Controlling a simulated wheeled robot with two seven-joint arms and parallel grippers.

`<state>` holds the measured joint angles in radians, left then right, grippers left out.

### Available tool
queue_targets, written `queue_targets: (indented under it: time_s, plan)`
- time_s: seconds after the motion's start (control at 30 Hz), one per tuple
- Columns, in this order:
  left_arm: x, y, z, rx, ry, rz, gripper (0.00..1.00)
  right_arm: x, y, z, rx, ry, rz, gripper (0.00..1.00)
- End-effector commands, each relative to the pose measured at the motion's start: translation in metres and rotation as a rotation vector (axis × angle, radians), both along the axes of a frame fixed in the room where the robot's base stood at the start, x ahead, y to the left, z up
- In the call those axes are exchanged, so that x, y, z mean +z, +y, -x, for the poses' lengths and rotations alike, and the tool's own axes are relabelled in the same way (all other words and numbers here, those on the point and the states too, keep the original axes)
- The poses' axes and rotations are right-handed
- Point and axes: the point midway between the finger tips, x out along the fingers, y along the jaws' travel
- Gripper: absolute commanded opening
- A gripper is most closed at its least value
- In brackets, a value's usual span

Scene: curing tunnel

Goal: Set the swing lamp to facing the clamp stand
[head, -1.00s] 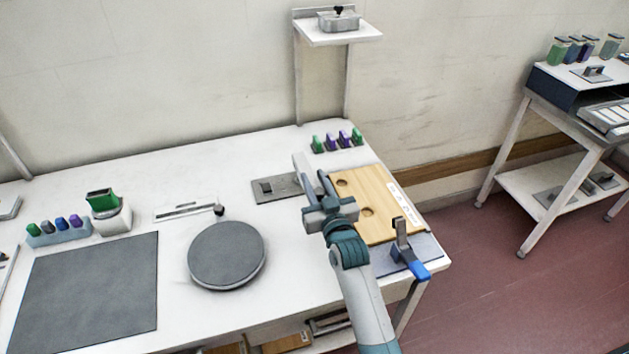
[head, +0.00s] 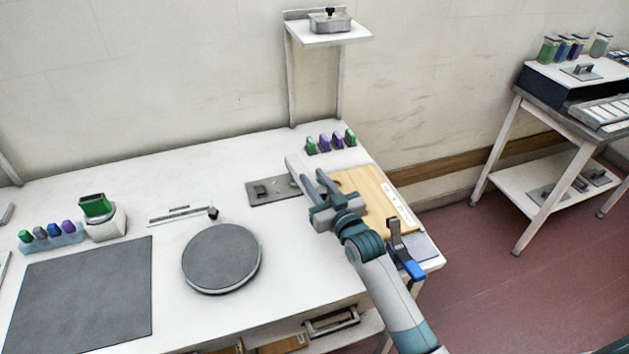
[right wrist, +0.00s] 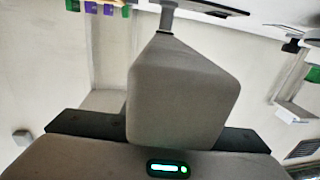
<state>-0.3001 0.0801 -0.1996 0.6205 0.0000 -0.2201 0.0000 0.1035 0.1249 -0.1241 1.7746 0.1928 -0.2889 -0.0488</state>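A pale grey bar (head: 296,168), which looks like the swing lamp's arm or head, reaches from near a grey metal plate (head: 262,192) towards my right gripper. My right gripper (head: 314,186) is over the right part of the table, its two fingers apart, beside the bar's near end. The gripper hides part of the bar. In the right wrist view a large grey block (right wrist: 185,100), likely the same lamp, fills the middle close to the gripper; contact cannot be told. A clamp with a blue handle (head: 412,268), likely the clamp stand, stands at the table's right edge. My left gripper is not in view.
A wooden board (head: 372,203) lies under and right of my gripper. Several small coloured pieces (head: 331,141) stand behind. A round grey disc (head: 221,257) and dark mat (head: 80,295) lie left. A raised shelf (head: 327,36) stands at the back.

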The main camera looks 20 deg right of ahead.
Motion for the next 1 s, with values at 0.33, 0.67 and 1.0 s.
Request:
queue_targets:
  time_s: [0.33,0.67,1.0]
  plan:
    - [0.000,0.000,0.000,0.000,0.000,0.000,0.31,0.000,0.000,0.000,0.000,0.000,0.000,0.44]
    - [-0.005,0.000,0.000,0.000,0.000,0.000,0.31,-0.002,-0.003,0.017,0.000,0.000,0.000,0.44]
    - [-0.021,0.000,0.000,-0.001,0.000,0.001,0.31,-0.004,-0.013,0.075,0.000,0.001,0.000,0.44]
